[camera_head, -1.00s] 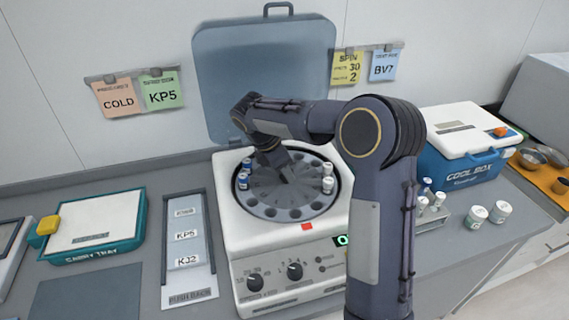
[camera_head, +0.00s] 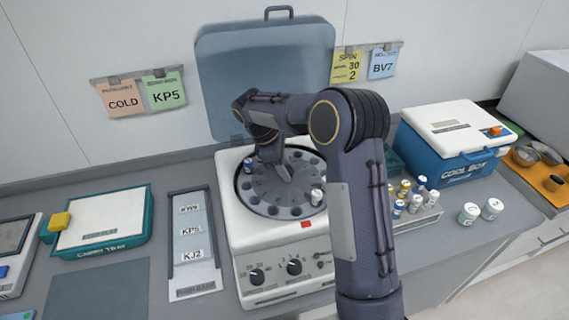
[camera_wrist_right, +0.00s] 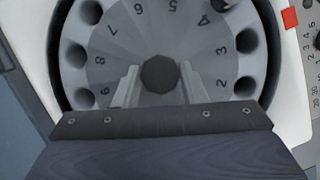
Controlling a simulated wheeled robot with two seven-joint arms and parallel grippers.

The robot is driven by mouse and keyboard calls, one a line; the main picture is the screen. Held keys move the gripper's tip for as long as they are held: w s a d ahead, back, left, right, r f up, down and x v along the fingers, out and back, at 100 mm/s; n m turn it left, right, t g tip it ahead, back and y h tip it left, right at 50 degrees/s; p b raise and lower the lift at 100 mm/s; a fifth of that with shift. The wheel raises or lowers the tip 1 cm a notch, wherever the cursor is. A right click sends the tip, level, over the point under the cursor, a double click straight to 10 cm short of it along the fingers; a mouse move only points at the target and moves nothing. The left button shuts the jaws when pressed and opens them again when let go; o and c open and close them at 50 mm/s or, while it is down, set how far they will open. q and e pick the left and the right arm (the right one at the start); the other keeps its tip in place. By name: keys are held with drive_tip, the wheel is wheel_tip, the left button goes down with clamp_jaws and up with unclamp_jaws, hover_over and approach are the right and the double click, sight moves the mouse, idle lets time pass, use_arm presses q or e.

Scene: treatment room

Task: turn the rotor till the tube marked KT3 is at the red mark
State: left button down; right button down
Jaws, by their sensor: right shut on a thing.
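The centrifuge rotor (camera_head: 267,199) is a grey disc with a ring of dark holes, inside a white machine with its lid open. In the wrist view the rotor (camera_wrist_right: 112,42) shows numbers beside its holes. A red mark (camera_head: 306,225) is on the front rim; it shows at upper right in the wrist view (camera_wrist_right: 290,18). My right gripper (camera_wrist_right: 160,82) is shut on the dark central knob (camera_wrist_right: 160,73). A white-capped tube (camera_head: 316,197) sits at the rotor's right front, near the mark but short of it. A blue-and-white tube (camera_head: 248,164) sits at back left. No KT3 marking is readable. My left gripper is out of view.
A rack (camera_head: 427,217) with several tubes stands right of my right arm, with two white jars (camera_head: 468,214) beside it. A cool box (camera_head: 455,140) is behind.

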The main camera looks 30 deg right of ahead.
drive_tip(key=shift+w+r+m+g+y+p, duration=0.15)
drive_tip(key=shift+m+g+y+p, duration=0.2)
drive_tip(key=shift+m+p, duration=0.75)
drive_tip(key=shift+d+m+y, duration=0.1)
drive_tip(key=shift+m+y, duration=0.15)
drive_tip(key=shift+m, duration=0.65)
drive_tip(key=shift+m+g, duration=0.25)
drive_tip(key=shift+m, duration=0.35)
drive_tip(key=c, duration=0.9)
unclamp_jaws()
